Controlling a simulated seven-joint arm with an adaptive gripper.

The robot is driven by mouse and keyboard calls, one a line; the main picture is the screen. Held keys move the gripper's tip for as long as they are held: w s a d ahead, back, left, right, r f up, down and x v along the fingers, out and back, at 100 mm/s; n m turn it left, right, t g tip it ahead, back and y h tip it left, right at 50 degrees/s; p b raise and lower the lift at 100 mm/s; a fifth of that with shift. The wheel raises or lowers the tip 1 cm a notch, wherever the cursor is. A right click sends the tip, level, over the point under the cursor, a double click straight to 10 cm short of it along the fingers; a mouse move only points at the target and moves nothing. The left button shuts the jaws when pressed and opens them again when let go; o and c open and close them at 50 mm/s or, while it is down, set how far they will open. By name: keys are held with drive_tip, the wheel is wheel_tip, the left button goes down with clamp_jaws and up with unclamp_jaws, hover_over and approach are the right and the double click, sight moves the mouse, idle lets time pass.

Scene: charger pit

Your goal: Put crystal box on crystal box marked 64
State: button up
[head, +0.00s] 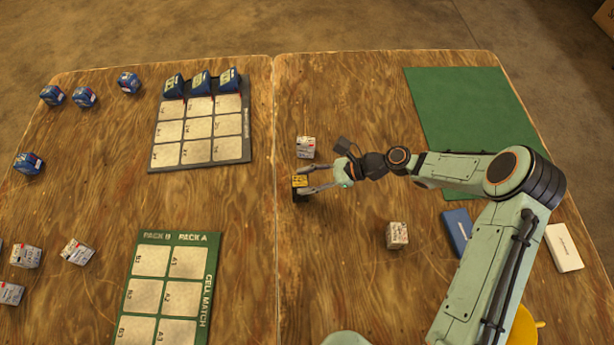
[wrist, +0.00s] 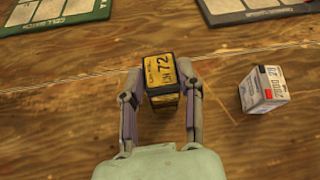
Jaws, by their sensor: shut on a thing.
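My gripper (head: 312,183) is shut on a yellow and black crystal box (head: 299,181). In the wrist view the box (wrist: 160,72) sits between the fingertips of my gripper (wrist: 157,92), and its yellow label reads 72. Below that label, a dark edge and more yellow show between the fingers. I cannot tell whether this is the same box's side or a second box under it. In the head view a dark part lies below the yellow top, near the table. I can read no 64 on any box.
A white box (head: 306,147) stands close behind my gripper; it also shows in the wrist view (wrist: 263,88). Another white box (head: 397,235) stands nearer the front. A dark grid board (head: 246,146) and a green board (head: 124,290) lie left. A green mat (head: 468,110) lies right.

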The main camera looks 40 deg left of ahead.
drive_tip(key=o, duration=1.1)
drive_tip(key=v, duration=1.2)
drive_tip(key=shift+d, duration=0.1)
